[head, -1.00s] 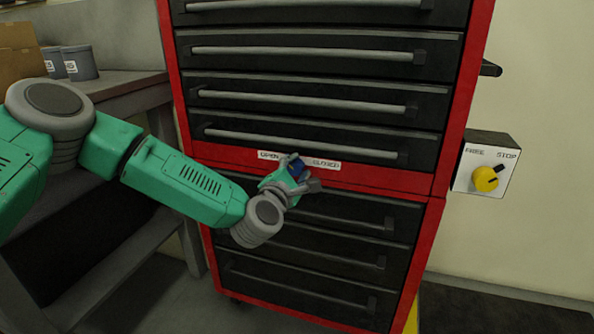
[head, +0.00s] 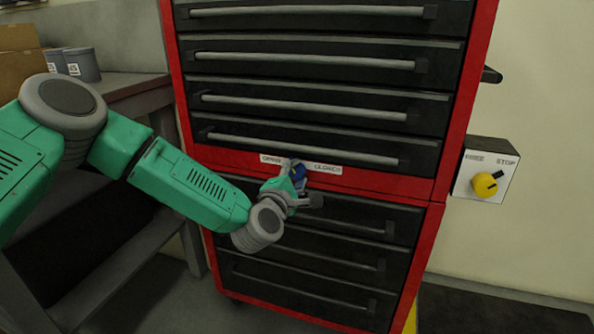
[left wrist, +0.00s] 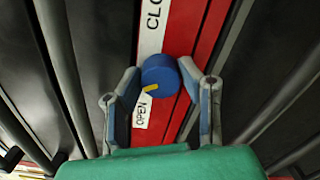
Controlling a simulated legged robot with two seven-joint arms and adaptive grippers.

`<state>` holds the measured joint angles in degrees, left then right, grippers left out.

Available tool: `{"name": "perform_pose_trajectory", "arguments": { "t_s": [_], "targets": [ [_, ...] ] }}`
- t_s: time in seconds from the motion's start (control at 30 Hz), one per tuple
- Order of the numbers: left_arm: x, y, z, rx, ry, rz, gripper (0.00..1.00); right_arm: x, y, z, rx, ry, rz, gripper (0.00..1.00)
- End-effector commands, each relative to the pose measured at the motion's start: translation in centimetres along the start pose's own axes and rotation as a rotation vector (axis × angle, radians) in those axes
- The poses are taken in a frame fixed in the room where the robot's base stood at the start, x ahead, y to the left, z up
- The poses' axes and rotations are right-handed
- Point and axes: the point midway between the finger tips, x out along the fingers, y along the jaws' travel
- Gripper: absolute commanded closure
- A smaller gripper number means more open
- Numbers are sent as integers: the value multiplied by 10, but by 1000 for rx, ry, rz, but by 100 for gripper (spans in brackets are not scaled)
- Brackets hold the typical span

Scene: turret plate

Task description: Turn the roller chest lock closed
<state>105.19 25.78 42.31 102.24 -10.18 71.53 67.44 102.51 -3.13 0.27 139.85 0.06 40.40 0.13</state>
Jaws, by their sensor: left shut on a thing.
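The lock is a round blue knob (head: 299,171) on the red band of the roller chest (head: 395,184), between labels reading OPEN and CLOSED. In the left wrist view the blue knob (left wrist: 160,74) carries a yellow mark that points towards the OPEN label (left wrist: 143,110). My left gripper (head: 300,182) is at the knob and partly covers it in the head view. In the left wrist view the fingers of my left gripper (left wrist: 160,80) are shut on the knob, one on each side. My right gripper is in neither view.
Drawers with long grey handles (head: 300,133) lie above and below the red band. A switch box (head: 487,170) with a yellow dial is on the right wall.

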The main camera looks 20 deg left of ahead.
Motion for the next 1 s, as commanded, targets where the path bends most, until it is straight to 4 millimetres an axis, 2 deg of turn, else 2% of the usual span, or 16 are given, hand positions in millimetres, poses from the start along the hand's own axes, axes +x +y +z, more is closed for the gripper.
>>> {"name": "perform_pose_trajectory", "arguments": {
  "t_s": [0.2,1.0],
  "targets": [
    [-1,-3,-3,206,9,-15,96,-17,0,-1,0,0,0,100],
    [-2,-4,-2,963,10,-26,96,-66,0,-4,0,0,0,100]
  ]
}}
